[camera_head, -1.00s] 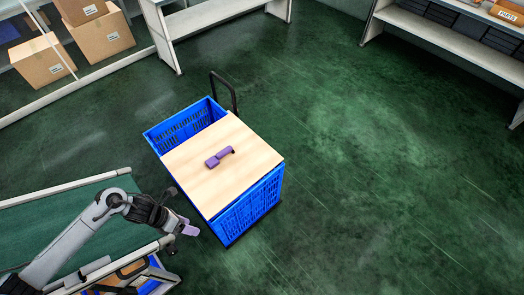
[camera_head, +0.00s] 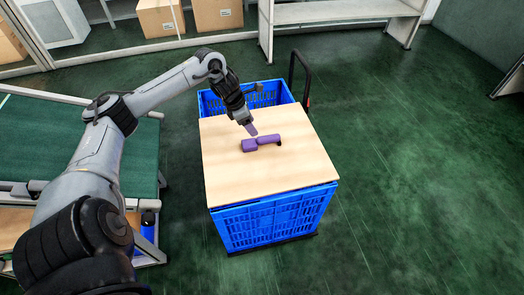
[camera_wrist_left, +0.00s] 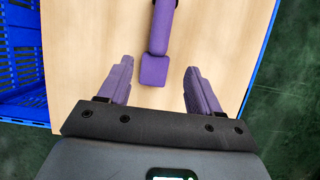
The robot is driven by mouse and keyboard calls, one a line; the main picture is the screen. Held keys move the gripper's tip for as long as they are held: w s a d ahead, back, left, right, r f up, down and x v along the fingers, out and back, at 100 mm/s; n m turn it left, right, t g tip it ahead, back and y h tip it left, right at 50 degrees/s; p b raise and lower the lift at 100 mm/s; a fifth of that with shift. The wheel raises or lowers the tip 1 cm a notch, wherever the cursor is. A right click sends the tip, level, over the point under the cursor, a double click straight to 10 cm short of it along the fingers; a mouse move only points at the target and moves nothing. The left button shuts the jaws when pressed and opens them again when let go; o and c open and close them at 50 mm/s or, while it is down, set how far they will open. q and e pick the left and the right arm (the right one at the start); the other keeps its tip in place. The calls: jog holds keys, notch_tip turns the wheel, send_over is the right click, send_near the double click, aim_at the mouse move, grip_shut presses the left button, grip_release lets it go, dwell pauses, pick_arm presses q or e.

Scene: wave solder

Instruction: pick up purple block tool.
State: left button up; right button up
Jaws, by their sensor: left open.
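The purple block tool (camera_head: 262,143) lies on a light wooden board (camera_head: 232,182) on top of the blue crate cart. It has a blocky end at the left and a thinner handle to the right. My left gripper (camera_head: 252,130) is just above and behind the tool in the head view. My right gripper is not in view.
The blue crate (camera_head: 275,222) carries the board, with a black push handle (camera_head: 302,75) behind it. A green-topped bench (camera_head: 140,155) stands at the left. A shelf (camera_head: 335,14) and cardboard boxes (camera_head: 160,18) are at the back. The floor on the right is clear.

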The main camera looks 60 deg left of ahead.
aim_at(262, 137)
pick_arm(q)
jog(key=b+x, duration=0.1)
jog(key=x, duration=0.1)
jog(key=w+x, duration=0.1)
jog(key=x, duration=0.1)
jog(key=shift+w+d+f+b, duration=0.1)
jog(key=shift+b, duration=0.3)
jog(key=shift+w+f, duration=0.1)
jog(key=shift+f, duration=0.5)
jog(key=shift+b+x, duration=2.05)
jog(key=shift+x, duration=0.65)
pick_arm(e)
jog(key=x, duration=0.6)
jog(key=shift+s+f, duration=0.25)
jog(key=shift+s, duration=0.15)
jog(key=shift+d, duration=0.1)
pick_arm(q)
jog(key=shift+c, duration=0.5)
grip_shut()
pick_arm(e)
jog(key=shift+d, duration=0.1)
pick_arm(q)
jog(key=shift+r, duration=0.1)
